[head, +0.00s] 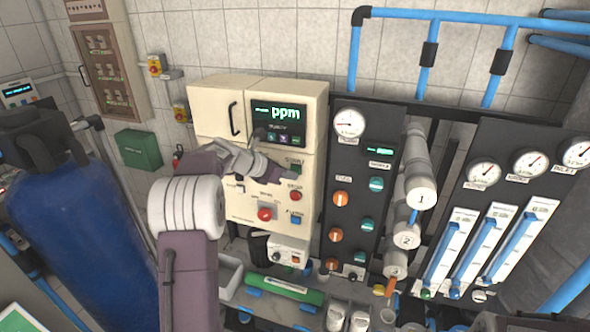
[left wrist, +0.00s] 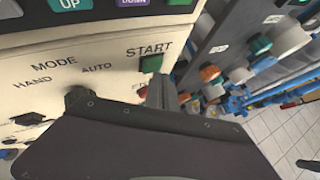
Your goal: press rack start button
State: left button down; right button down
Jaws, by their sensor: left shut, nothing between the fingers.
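The cream rack control box (head: 313,105) stands against the tiled wall, with a lit "ppm" display (head: 278,125). The green start button (left wrist: 151,63) sits under the word START in the left wrist view; in the head view the button (head: 297,168) is just above my gripper tip. My left gripper (head: 284,176) is shut and empty, in front of the panel. In the left wrist view its fingertips (left wrist: 160,84) lie just below the green button; whether they touch it I cannot tell.
Below the start button are a red stop button (head: 295,196), a red mushroom button (head: 265,213) and a blue button (head: 296,219). A mode knob (left wrist: 78,97) sits left of the fingers. A black gauge panel (head: 345,170) stands close on the right; a blue tank (head: 85,240) on the left.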

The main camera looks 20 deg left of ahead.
pick_arm(q)
jog(key=shift+w+p, duration=0.45)
jog(key=shift+p, duration=0.05)
dwell(0.8)
jog(key=shift+s, duration=0.1)
jog(key=shift+s+b, duration=0.55)
jog(key=shift+s, duration=0.25)
jog(key=s+b, duration=0.2)
jog(key=s, duration=0.3)
jog(key=shift+d+b, duration=0.15)
jog(key=shift+b, duration=0.2)
jog(key=shift+w, duration=0.1)
